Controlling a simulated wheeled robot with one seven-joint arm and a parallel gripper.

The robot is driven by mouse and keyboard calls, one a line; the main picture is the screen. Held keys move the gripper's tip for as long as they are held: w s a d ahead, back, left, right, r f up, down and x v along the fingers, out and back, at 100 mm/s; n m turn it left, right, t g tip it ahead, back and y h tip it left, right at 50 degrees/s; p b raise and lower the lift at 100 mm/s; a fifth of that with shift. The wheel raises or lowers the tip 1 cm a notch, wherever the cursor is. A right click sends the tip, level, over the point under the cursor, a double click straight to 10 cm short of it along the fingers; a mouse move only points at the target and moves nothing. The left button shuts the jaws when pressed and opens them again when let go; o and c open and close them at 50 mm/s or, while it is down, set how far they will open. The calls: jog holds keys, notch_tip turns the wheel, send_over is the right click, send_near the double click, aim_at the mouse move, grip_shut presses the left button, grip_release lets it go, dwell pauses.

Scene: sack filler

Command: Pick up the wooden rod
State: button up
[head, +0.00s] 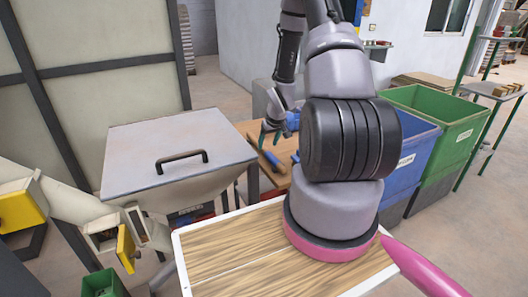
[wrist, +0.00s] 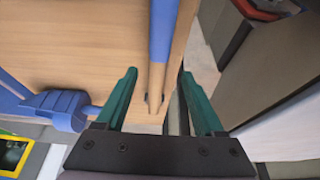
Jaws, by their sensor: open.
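The wooden rod (wrist: 156,82) lies on the wooden table along its edge in the wrist view. A blue section (wrist: 163,35) covers its upper part there, and its near end is bare wood. In the head view, a blue rod-like piece with a light wooden end (head: 272,161) shows on the table below my gripper. My gripper (wrist: 160,85) has its two green fingers apart and empty, with the rod's near end between them in the picture. In the head view, my gripper (head: 271,138) points down over the table. I cannot tell the height gap.
The wooden table (wrist: 75,45) also holds a blue tool (wrist: 60,106) left of the fingers. A lidded metal hopper (head: 180,140) stands left of the table in the head view. Blue (head: 405,160) and green (head: 440,115) bins stand to the right.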

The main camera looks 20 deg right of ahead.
aim_at(266, 149)
jog(key=x, duration=0.4)
jog(key=shift+w+d, duration=0.15)
jog(key=shift+w, duration=0.15)
grip_shut()
